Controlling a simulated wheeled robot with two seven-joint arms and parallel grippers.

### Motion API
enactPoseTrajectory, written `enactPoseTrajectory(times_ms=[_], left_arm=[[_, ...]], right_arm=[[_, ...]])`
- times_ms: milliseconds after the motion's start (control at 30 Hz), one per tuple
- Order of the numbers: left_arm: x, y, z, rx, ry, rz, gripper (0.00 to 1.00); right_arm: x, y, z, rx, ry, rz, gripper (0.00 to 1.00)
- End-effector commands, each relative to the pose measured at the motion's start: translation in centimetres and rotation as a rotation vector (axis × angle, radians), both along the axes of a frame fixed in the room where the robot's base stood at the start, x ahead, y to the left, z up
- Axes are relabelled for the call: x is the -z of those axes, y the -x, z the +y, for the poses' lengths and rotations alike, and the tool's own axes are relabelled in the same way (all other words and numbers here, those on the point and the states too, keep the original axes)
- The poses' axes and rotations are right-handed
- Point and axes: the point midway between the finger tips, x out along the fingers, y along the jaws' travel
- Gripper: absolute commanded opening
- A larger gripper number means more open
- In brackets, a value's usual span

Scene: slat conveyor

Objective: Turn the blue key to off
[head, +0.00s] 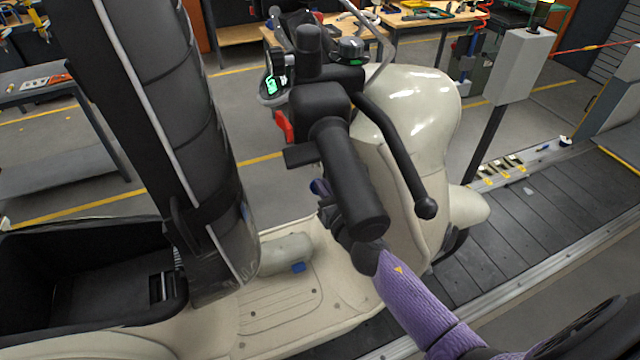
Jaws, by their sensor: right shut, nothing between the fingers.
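A cream scooter (410,110) stands with its handlebar facing me. A small blue piece, apparently the blue key (319,187), shows just left of the black handlebar grip, below the lever. Which way it is turned cannot be made out. My right arm, purple, comes in from the bottom right and passes under the grip. My right gripper (328,208) is shut and empty, close beside the blue piece. The grip hides part of it, and I cannot tell whether they touch. My left gripper is not in view.
The black grip (350,185) and brake lever (400,150) stand over my right gripper. The raised black seat (165,110) and open storage bin (90,280) are at left. A small blue part (298,267) is on the footboard.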

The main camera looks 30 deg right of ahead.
Motion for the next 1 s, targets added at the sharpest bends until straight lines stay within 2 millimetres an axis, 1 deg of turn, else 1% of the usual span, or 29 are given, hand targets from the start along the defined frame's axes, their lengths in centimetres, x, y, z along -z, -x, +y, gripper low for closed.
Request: enactPoseTrajectory(times_ms=[1000], left_arm=[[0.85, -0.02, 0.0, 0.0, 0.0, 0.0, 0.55]], right_arm=[[0.88, -0.32, 0.07, 0.0, 0.0, 0.002, 0.0]])
